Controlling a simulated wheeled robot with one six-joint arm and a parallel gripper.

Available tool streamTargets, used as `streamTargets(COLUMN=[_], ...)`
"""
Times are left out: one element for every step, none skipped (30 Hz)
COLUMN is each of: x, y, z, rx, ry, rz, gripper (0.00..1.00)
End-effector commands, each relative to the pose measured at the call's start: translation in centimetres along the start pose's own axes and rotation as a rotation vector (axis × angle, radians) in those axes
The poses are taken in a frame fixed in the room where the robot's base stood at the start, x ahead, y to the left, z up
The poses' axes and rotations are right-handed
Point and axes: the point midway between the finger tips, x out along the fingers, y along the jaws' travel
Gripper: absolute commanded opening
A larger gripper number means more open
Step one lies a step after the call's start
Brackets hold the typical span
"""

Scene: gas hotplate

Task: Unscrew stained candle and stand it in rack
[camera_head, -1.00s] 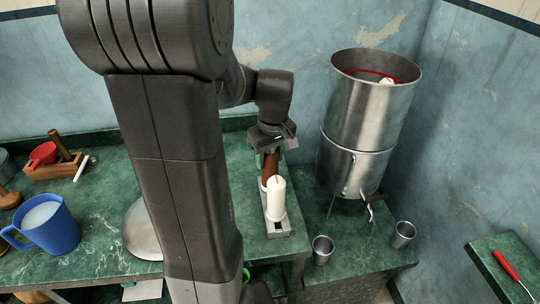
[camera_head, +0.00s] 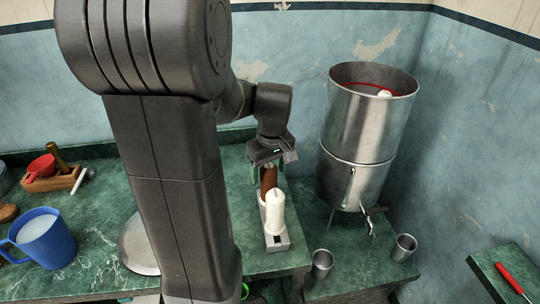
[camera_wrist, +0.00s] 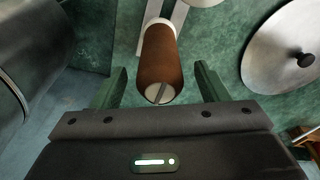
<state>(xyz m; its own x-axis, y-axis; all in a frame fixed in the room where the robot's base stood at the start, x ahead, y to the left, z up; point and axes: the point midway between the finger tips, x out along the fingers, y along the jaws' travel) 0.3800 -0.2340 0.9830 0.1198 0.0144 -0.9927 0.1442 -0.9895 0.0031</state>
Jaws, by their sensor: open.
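The stained brown candle (camera_head: 268,180) stands upright in the narrow grey rack (camera_head: 279,243), behind a white candle (camera_head: 276,212). My gripper (camera_head: 267,173) is above the brown candle, pointing down. In the wrist view my open fingers (camera_wrist: 160,80) are on either side of the brown candle (camera_wrist: 158,62), with a gap on each side. Its slotted end faces the camera, and its far end sits in a white ring. Another white candle (camera_head: 385,94) shows inside the open steel upper vessel (camera_head: 366,125).
The steel vessel with a tap stands right of the rack. Two steel cups (camera_head: 321,264) (camera_head: 404,247) are in front of it. A domed metal lid (camera_head: 138,245), a blue jug (camera_head: 43,238) and a wooden box (camera_head: 52,181) are to the left. A red-handled tool (camera_head: 509,278) lies far right.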

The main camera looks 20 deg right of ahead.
Motion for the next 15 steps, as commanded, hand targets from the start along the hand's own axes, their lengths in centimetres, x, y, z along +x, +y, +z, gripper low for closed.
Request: streamTargets(x=[-0.7, -1.2, -2.0, -2.6, -3.2, -4.2, -5.0, -5.7, -6.6, -7.3, -8.0, -8.8, -9.4, -10.0, -10.7], y=[0.1, 0.1, 0.1, 0.1, 0.1, 0.1, 0.1, 0.1, 0.1, 0.1, 0.1, 0.1, 0.1, 0.1, 0.1], z=[-0.1, -0.1, -0.1, -0.1, -0.1, -0.1, -0.1, -0.1, -0.1, -0.1, -0.1, -0.1, -0.1, -0.1, -0.1], rx=[0.0, 0.0, 0.0, 0.0, 0.0, 0.0, 0.0, 0.0, 0.0, 0.0, 0.0, 0.0, 0.0, 0.0, 0.0], ry=[0.003, 0.003, 0.005, 0.005, 0.006, 0.006, 0.006, 0.006, 0.006, 0.006, 0.005, 0.005, 0.004, 0.005, 0.004], rz=[0.003, 0.003, 0.004, 0.004, 0.004, 0.005, 0.005, 0.005, 0.005, 0.005, 0.004, 0.004, 0.004, 0.004, 0.004], gripper=[0.68, 0.68, 0.68, 0.68, 0.68, 0.68, 0.68, 0.68, 0.68, 0.68, 0.68, 0.68, 0.68, 0.68, 0.68])
